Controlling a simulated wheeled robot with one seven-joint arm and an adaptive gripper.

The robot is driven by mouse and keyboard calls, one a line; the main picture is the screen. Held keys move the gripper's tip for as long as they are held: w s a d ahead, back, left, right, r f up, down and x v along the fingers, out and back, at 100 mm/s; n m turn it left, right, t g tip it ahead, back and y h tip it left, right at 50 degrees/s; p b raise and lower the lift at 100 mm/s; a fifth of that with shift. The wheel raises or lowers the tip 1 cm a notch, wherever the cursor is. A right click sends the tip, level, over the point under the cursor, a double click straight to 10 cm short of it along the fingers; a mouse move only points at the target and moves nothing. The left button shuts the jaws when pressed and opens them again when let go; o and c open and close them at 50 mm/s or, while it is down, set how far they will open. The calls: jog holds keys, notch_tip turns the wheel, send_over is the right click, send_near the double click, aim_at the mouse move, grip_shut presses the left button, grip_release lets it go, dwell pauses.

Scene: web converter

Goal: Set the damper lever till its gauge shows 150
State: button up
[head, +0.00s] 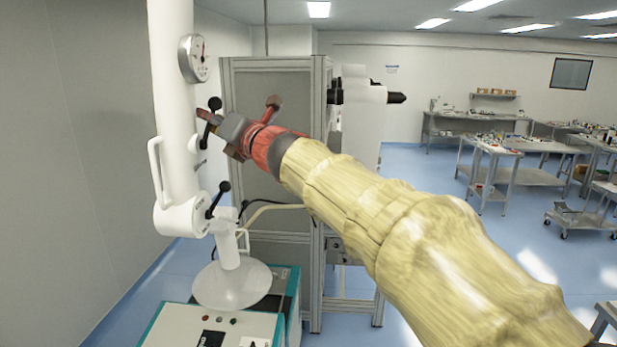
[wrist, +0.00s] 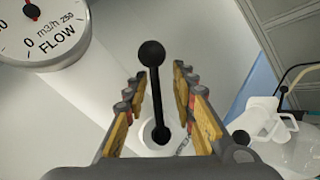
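The damper lever (wrist: 157,92) is a black rod with a ball knob, rising from a round white hub; in the wrist view it stands between my fingers. In the head view its knob (head: 215,103) shows by the white column. My gripper (wrist: 154,84) is open around the lever, one finger on each side, with gaps visible between them and the rod. In the head view my gripper (head: 207,124) reaches the column from the right. The round flow gauge (wrist: 40,30), marked m3/h with 0 and 250, is cut off by the frame; its reading cannot be told.
The gauge (head: 193,58) sits on the white column (head: 177,110) above my gripper. A grey cabinet (head: 270,200) stands behind my arm.

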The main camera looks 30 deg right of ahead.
jog(key=shift+d+r+p, duration=0.1)
jog(key=shift+r+p, duration=0.15)
jog(key=shift+p, duration=0.75)
jog(key=p, duration=0.1)
jog(key=m+p, duration=0.1)
jog(key=p, duration=0.1)
jog(key=shift+w+f+g+h, duration=0.2)
jog(key=shift+g+h, duration=0.1)
jog(key=shift+d+p, duration=0.1)
jog(key=shift+p, duration=0.45)
